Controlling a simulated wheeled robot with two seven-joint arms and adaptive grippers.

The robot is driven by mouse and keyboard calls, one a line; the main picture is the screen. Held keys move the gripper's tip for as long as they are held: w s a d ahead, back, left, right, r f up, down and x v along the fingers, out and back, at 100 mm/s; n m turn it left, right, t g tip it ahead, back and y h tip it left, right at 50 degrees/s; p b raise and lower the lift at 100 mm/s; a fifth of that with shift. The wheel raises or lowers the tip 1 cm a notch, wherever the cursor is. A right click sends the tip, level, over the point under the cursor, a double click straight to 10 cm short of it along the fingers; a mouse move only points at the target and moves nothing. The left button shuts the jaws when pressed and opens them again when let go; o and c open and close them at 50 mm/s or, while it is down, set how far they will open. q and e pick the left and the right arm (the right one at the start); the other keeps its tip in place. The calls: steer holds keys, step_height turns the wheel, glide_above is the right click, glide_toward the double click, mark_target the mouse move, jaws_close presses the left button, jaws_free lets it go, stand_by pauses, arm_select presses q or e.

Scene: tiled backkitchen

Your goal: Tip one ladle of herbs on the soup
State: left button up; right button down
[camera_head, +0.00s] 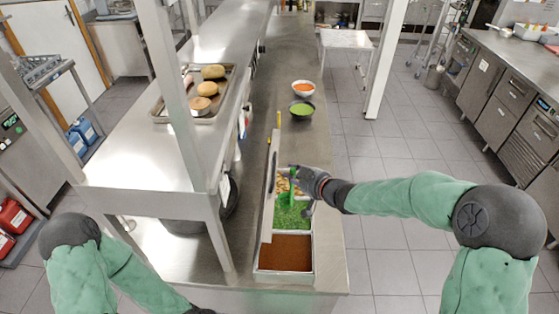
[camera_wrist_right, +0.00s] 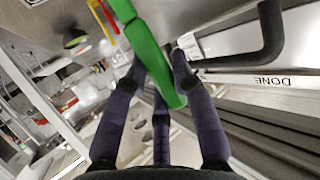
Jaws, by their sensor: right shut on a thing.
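My right gripper (camera_head: 303,179) is above the row of food containers and shut on the handle of a green ladle (camera_head: 292,180). In the right wrist view the green ladle (camera_wrist_right: 143,45) passes between the dark fingers. Its scoop is low against the herbs and cannot be made out clearly. The green herbs (camera_head: 290,215) fill a steel container in the row. A bowl of green soup (camera_head: 301,109) and a bowl of orange soup (camera_head: 304,88) stand farther back on the counter.
A container of brown powder (camera_head: 285,253) is in front of the herbs, and one with tan pieces (camera_head: 283,183) is behind them. A tray of buns (camera_head: 203,90) is on the left shelf. The counter between containers and bowls is mostly clear.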

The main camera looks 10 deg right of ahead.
mark_target(292, 206)
steer(key=shift+s+d+f, duration=0.1)
steer(key=shift+s, duration=0.1)
steer(key=shift+f+b, duration=0.25)
steer(key=shift+b, duration=0.2)
step_height(292, 206, down, 10)
steer(key=b, duration=0.8)
steer(key=shift+r+p, duration=4.25)
steer(key=shift+r, duration=0.8)
steer(key=shift+f, duration=0.15)
